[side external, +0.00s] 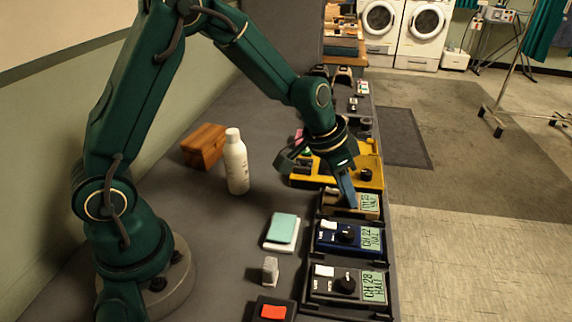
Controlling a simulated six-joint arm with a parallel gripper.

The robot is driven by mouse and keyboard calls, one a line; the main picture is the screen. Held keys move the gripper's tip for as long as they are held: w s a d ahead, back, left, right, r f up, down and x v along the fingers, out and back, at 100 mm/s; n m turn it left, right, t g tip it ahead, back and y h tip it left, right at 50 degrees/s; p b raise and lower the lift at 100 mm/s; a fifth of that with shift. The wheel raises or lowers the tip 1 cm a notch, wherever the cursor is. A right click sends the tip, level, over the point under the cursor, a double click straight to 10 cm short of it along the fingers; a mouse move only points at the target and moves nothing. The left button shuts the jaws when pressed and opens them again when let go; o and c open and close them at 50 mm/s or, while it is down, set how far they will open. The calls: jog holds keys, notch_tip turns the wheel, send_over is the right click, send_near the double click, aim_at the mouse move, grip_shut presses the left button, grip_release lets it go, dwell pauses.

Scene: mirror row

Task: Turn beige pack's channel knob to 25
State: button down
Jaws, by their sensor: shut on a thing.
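The beige pack (337,211) sits in a dark tray in the row on the bench's right side, behind the blue pack. Its small green display (370,202) faces up at its right end. The writing on it is too small to read surely. My gripper (350,205) reaches down from above onto the middle of the beige pack. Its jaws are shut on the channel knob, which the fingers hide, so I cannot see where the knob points.
The blue pack (335,238), showing CH 22, and a dark pack (330,284), showing CH 28, stand in front. A yellow unit (371,160) is close behind. A white bottle (236,165), a wooden box (204,146) and a red switch (273,312) stand on the bench.

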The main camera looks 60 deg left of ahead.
jog(key=c, duration=0.7)
grip_release()
jog(key=shift+o, duration=0.2)
jog(key=shift+a+m, duration=0.1)
jog(key=shift+m, duration=0.3)
